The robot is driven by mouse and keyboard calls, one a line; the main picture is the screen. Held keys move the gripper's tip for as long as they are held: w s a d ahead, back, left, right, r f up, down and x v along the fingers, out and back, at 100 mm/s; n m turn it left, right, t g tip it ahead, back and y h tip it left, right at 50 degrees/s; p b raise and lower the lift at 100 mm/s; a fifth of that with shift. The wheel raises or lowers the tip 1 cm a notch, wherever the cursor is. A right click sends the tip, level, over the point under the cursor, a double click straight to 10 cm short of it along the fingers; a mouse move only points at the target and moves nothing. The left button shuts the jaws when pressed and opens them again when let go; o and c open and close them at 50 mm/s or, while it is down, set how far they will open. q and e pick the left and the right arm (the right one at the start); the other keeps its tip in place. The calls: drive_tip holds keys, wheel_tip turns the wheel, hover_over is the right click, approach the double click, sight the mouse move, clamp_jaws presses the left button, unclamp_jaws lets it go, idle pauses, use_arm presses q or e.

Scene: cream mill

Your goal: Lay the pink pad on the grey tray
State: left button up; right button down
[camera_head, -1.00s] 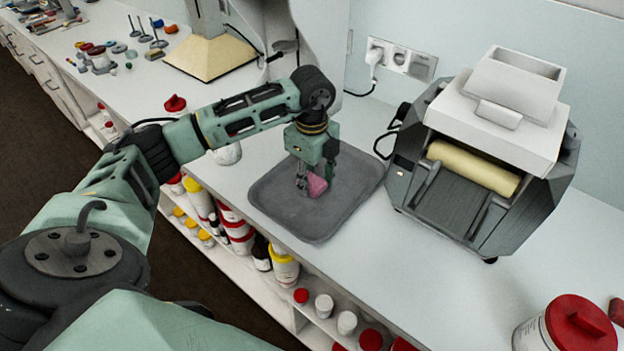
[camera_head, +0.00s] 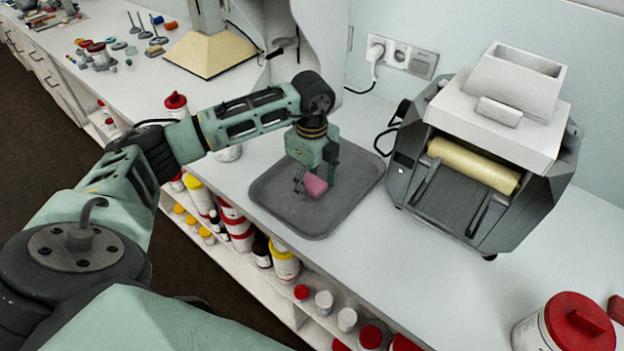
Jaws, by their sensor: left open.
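The pink pad (camera_head: 315,186) is at the grey tray (camera_head: 335,214), near the tray's middle, and appears to lie on its surface. The tray is flat with a low rim and sits on the white counter. My left gripper (camera_head: 312,182) points down over the tray, directly at the pad. It is open, with its fingers around or just behind the pad; the fingertips are partly hidden by it. My right gripper is not in view.
A grey and white mill (camera_head: 480,150) with a cream roller stands right of the tray. A red-lidded jar (camera_head: 565,325) stands at the front right. Bottles and tubs fill the shelf below the counter edge. A red-topped bottle (camera_head: 176,104) stands behind my left arm.

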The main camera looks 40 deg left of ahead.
sight(312, 183)
use_arm(q)
wheel_tip(312, 183, up, 12)
drive_tip(key=b, duration=0.2)
drive_tip(key=shift+r+b, duration=0.15)
drive_tip(key=shift+b, duration=0.25)
